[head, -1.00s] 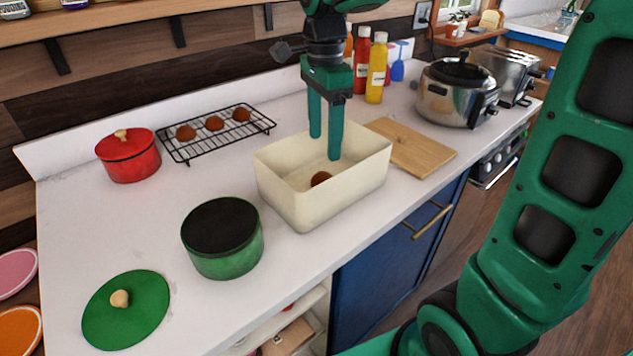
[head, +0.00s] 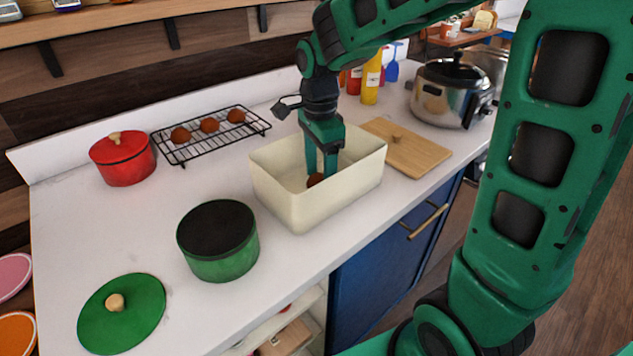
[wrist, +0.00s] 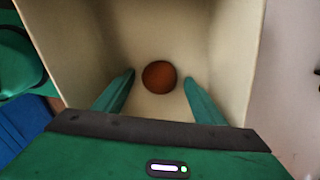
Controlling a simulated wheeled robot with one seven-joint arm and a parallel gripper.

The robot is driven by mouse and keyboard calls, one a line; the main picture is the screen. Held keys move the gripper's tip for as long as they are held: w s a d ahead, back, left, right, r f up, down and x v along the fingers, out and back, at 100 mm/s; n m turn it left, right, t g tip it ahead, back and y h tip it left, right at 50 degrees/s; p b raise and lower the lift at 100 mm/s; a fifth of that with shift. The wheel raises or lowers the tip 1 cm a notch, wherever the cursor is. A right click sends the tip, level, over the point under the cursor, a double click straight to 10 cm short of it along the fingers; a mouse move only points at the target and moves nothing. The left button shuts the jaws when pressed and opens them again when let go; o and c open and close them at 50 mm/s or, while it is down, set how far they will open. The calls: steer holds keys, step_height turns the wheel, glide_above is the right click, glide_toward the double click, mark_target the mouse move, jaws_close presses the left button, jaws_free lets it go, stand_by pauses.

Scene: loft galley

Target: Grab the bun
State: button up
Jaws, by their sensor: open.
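A brown bun (head: 315,180) lies on the floor of the cream bin (head: 300,212) on the counter. In the head view my gripper's fingers hide part of it. My gripper (head: 320,176) points down inside the bin. In the wrist view the bun (wrist: 159,77) is fully visible, and the open fingers of my gripper (wrist: 158,86) stand to its left and right with a gap on each side. The fingertips look close to the bun; I cannot tell whether they reach its height.
The bin's walls surround my gripper closely. Several brown buns (head: 209,125) sit on a black wire rack behind. A green pot (head: 218,240), its lid (head: 122,312), a red pot (head: 123,158), a wooden board (head: 407,147) and a steel cooker (head: 451,93) stand around.

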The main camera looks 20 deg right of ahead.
steer(key=c, duration=1.1)
steer(key=shift+r, duration=0.15)
